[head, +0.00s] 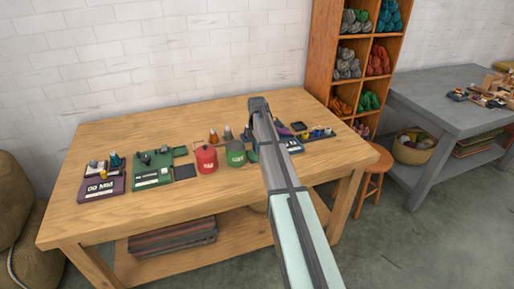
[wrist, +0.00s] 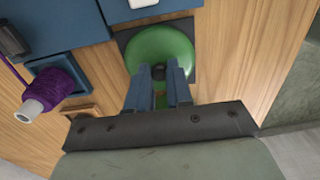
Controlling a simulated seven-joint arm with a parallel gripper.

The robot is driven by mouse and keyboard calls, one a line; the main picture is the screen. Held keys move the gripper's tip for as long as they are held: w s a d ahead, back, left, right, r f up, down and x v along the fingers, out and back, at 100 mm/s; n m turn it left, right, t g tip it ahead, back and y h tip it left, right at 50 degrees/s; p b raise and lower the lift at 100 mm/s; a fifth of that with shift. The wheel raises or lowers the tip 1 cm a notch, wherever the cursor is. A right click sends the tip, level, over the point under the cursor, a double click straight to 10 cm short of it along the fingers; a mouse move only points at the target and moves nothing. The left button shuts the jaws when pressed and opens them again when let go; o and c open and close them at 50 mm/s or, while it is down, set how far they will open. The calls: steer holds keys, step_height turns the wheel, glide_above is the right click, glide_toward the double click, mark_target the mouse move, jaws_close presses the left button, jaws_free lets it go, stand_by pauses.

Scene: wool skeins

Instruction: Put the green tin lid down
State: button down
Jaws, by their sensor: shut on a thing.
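The green tin lid (wrist: 162,44) is round, with a dark knob in its middle. In the wrist view my gripper (wrist: 158,72) is shut on that knob. The lid is over a dark square pad (wrist: 187,73), whose corners show around it. I cannot tell whether the lid touches the pad. In the head view my arm hides the lid and the fingers. A green tin (head: 235,154) stands on the table just left of my arm.
The wooden table (head: 130,137) also holds a red tin (head: 206,160), a green board (head: 152,170) and a purple board (head: 102,185). In the wrist view a blue box (wrist: 55,25) lies close left of the lid, with a purple spool (wrist: 52,88) nearby. Bare wood lies right of the pad.

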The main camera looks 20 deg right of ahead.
steer(key=shift+f, duration=0.1)
steer(key=c, duration=1)
jaws_free()
step_height(320, 180, up, 12)
steer(key=shift+w+r, duration=0.1)
steer(key=shift+r, duration=0.05)
